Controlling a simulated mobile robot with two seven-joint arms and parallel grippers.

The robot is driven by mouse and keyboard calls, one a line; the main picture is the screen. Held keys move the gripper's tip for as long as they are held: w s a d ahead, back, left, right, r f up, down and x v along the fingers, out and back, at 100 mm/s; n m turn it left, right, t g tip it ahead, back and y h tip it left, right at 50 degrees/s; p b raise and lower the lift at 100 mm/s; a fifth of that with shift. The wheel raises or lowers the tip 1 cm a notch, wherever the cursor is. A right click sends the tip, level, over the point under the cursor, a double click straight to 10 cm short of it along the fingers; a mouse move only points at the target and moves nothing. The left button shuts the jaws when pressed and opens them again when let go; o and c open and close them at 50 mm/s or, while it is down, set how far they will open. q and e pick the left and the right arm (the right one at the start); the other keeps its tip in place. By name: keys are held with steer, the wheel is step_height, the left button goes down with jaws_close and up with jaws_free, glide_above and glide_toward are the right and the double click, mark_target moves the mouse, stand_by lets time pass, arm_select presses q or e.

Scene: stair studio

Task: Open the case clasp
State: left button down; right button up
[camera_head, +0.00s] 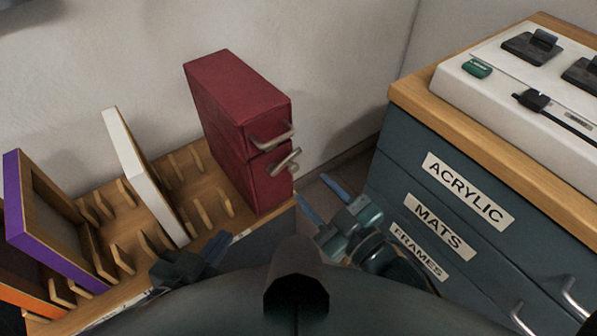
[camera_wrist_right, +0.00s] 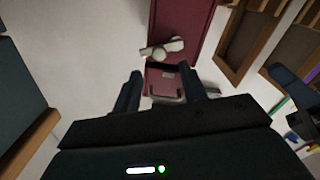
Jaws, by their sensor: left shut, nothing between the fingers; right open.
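A dark red case (camera_head: 235,115) stands upright on the wooden rack by the wall. Its narrow front has a metal bar handle (camera_head: 272,137) and, just below it, a tilted metal piece that looks like the clasp (camera_head: 285,161). In the right wrist view the case (camera_wrist_right: 190,22) lies ahead, with the tilted clasp piece (camera_wrist_right: 162,48) just beyond the fingertips. My right gripper (camera_head: 322,196) is open and empty, to the lower right of the case front; its fingers (camera_wrist_right: 161,77) point toward the case. My left gripper (camera_head: 188,264) is shut and empty, low over the rack's front.
The wooden rack (camera_head: 205,213) has pegs and holds a white panel (camera_head: 143,172) and a purple-edged frame (camera_head: 55,235). A dark cabinet (camera_head: 395,165) with labelled drawers stands close on the right, with equipment on its wooden top. A narrow floor gap separates rack and cabinet.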

mark_target(296, 170)
steer(key=x, duration=0.6)
steer(key=shift+w+a+b, duration=0.1)
steer(key=shift+b, duration=0.25)
steer(key=shift+c, duration=0.2)
jaws_close()
steer(key=shift+r+m+p, duration=0.1)
steer(key=shift+m+p, duration=0.4)
steer(key=shift+p, duration=0.7)
steer(key=shift+f+m, duration=0.3)
